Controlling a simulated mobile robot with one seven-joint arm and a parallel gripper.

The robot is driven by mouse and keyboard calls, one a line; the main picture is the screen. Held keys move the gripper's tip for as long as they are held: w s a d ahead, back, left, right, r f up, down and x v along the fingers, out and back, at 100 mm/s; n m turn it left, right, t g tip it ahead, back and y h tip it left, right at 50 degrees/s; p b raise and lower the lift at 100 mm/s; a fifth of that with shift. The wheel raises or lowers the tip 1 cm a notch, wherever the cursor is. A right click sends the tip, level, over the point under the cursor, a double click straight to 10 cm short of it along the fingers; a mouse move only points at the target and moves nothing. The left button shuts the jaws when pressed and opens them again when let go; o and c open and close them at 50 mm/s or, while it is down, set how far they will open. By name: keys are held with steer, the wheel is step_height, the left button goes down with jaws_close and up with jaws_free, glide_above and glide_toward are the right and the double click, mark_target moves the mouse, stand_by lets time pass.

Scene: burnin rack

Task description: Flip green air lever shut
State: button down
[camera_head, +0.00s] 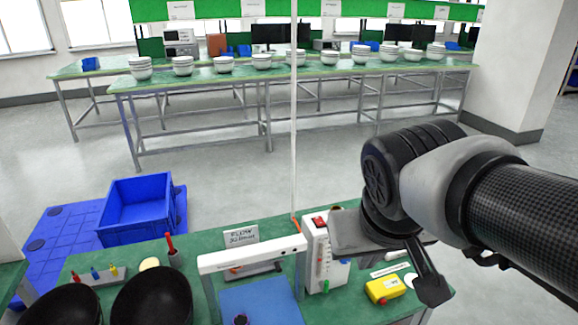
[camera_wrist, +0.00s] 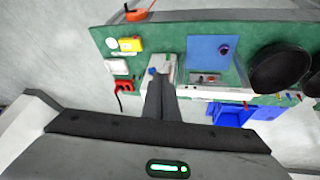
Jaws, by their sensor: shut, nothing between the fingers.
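A white box (camera_head: 317,262) with a red switch on top stands on the green bench. A small green part shows on its front, but it is too small to tell whether it is the air lever or how it is set. In the wrist view my gripper (camera_wrist: 159,80) is shut and empty. Its dark fingers overlap the white box (camera_wrist: 170,63) and hide part of it. A small blue part shows beside the fingertips. I cannot tell whether they touch the box. No green lever can be made out in the wrist view.
A white frame (camera_head: 250,253) over a blue plate (camera_head: 258,303) stands left of the box. A yellow device (camera_head: 384,289) lies to its right. Black bowls (camera_head: 152,296) and a red pen holder (camera_head: 173,255) are farther left. A blue crate (camera_head: 138,212) stands beyond the bench.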

steer(key=w+a+f+n+b, duration=0.1)
steer(key=w+a+f+b, duration=0.2)
steer(key=f+b, duration=0.2)
steer(key=w+a+f+n+t+h+b, duration=0.1)
steer(key=w+a+f+b, duration=0.2)
steer(key=f+b, duration=0.3)
steer(key=w+a+f+n+h+b, duration=0.1)
steer(key=w+a+f+b, duration=0.2)
steer(key=f, duration=1)
steer(key=w+b, duration=0.2)
steer(key=b, duration=0.1)
steer(key=shift+w+f+n+t, duration=0.15)
steer(key=shift+f+n+t, duration=0.15)
steer(key=shift+f+t, duration=0.1)
steer(key=w+d+f+b, duration=0.2)
steer(key=w+d+f, duration=0.4)
steer(key=w+f, duration=0.1)
steer(key=shift+f, duration=0.45)
steer(key=shift+w, duration=0.1)
steer(key=shift+r, duration=0.15)
